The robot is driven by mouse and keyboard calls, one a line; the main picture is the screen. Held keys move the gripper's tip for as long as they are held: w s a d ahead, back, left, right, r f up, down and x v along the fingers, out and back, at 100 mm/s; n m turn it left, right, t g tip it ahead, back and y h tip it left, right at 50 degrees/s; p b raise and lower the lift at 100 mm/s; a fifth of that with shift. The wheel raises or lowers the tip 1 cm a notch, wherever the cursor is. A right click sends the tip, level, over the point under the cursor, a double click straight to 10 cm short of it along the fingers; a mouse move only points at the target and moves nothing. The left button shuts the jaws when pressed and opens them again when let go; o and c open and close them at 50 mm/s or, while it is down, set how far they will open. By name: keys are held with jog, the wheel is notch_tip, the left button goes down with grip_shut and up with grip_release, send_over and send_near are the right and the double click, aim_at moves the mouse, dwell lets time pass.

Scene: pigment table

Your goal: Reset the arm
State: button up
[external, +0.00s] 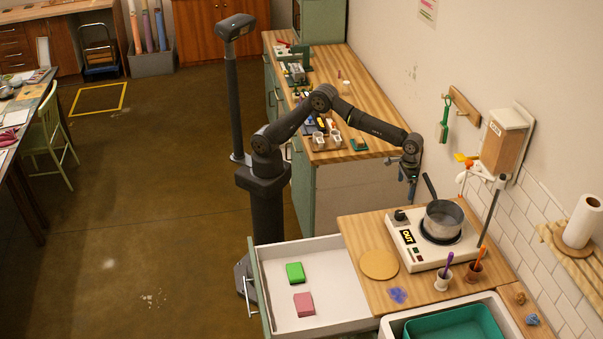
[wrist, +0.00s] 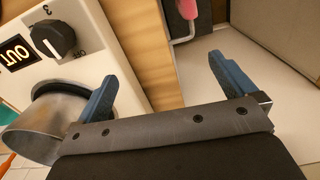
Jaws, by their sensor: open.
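My gripper (external: 411,182) hangs at the end of my raised arm, above the back edge of the wooden counter (external: 358,228) and left of the pot. In the wrist view my gripper (wrist: 165,88) shows two blue fingers spread wide with nothing between them. The metal pot (external: 444,218) sits on the white hot plate (external: 432,240), and part of the pot (wrist: 45,125) shows at the left of the wrist view. The hot plate's dark knob (wrist: 48,40) and its lit "OUT" display (wrist: 14,53) are close by there.
An open white drawer (external: 335,290) holds a green block (external: 295,272) and a pink block (external: 304,304). A round wooden board (external: 379,265), two small cups with tools and a teal basin (external: 455,325) are near the hot plate. A cluttered workbench (external: 375,105) stands behind my arm.

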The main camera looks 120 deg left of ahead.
jog(key=s+a+f, duration=0.1)
jog(key=s+a, duration=0.2)
jog(key=a, duration=0.5)
jog(key=s+a+f, duration=0.1)
jog(key=s+a, duration=0.2)
jog(key=a, duration=0.5)
jog(key=shift+s+f+n, duration=0.2)
jog(key=shift+s+n, duration=0.1)
jog(key=shift+s, duration=0.05)
